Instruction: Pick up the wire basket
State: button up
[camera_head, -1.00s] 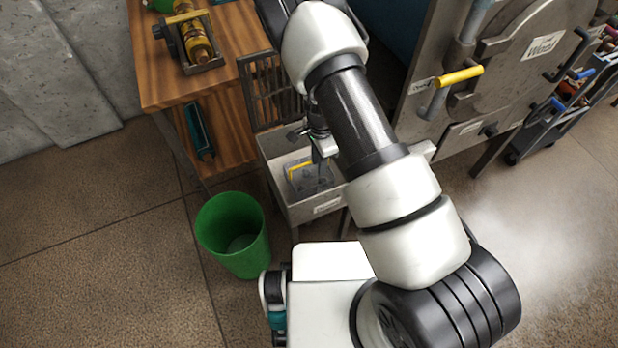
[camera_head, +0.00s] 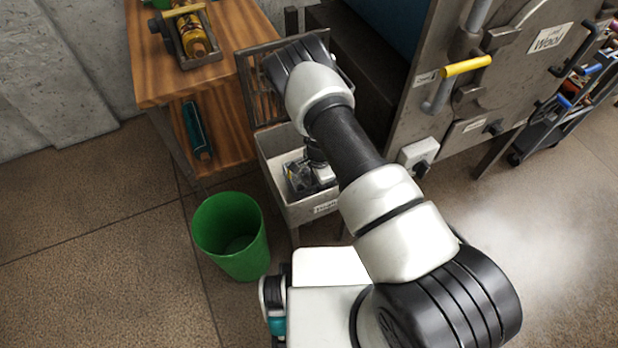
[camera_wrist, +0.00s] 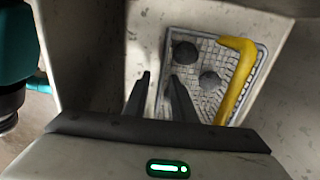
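The wire basket (camera_wrist: 214,62) is a grey mesh tray with a yellow handle along its right side in the wrist view. It lies inside a pale bin (camera_head: 270,162) and holds two dark round lumps (camera_wrist: 185,52). My gripper (camera_wrist: 160,76) is open and points down into the bin. Its two black fingers are apart, with the right finger over the basket's left part and the left finger beside it. I cannot tell whether they touch it. In the head view my wrist hides most of the basket.
The bin's walls stand close around my gripper. A green bucket (camera_head: 232,236) stands on the floor at the bin's left. A wooden bench (camera_head: 152,78) is behind it, and a grey machine with a yellow-handled lever (camera_head: 466,66) is at the right.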

jog(key=shift+f, duration=0.9)
jog(key=shift+c, duration=0.4)
grip_shut()
jog(key=shift+r, duration=0.1)
